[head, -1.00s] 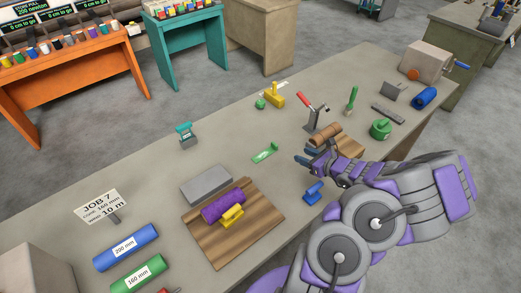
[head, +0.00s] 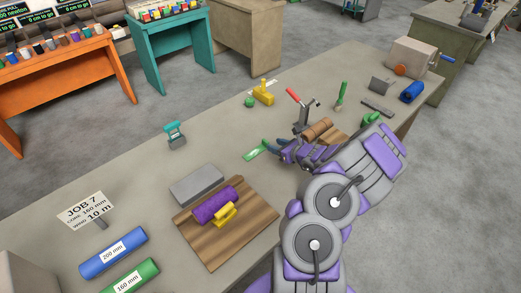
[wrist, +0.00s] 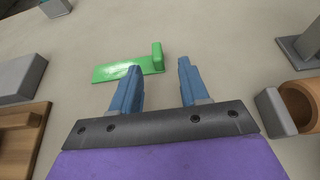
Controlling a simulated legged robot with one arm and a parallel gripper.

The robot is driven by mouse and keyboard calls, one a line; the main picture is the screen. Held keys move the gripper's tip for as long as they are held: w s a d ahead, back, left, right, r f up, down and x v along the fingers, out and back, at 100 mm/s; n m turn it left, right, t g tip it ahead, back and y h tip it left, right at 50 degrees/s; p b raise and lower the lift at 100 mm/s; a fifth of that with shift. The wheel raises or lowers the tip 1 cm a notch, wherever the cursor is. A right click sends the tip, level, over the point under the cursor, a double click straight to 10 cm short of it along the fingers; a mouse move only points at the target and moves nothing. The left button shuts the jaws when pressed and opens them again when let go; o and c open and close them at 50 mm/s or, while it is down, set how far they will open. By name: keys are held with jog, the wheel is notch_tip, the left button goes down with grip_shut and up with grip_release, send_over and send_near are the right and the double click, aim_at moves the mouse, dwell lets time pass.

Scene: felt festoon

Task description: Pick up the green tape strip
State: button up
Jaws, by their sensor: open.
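The green tape strip (head: 256,150) lies on the grey bench. In the wrist view the green strip (wrist: 128,68) is a flat, shiny green piece with a raised block at its right end. My gripper (wrist: 158,70) is open and empty, its two blue fingers apart. The fingertips point at the strip, and the raised block appears between them, slightly beyond the tips. In the head view my gripper (head: 277,145) is just right of the strip and hides part of it. I cannot tell whether a finger touches it.
A wooden board (head: 245,235) with a purple roll (head: 215,204) and a grey block (head: 197,185) lie at front left. A brown roll (head: 317,129) and a red-handled clamp (head: 303,112) stand close behind my gripper.

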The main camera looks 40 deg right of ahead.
aim_at(268, 142)
jog(key=shift+w+a+f, duration=0.1)
jog(key=shift+w+a, duration=0.1)
jog(key=shift+w, duration=0.15)
jog(key=b+x, duration=0.1)
jog(key=x, duration=0.2)
jog(key=shift+w+a+b, duration=0.1)
jog(key=shift+w+b, duration=0.2)
jog(key=shift+b, duration=0.1)
jog(key=shift+w+f, duration=0.2)
jog(key=shift+w, duration=0.25)
jog(key=shift+r, duration=0.1)
jog(key=c, duration=0.4)
grip_shut()
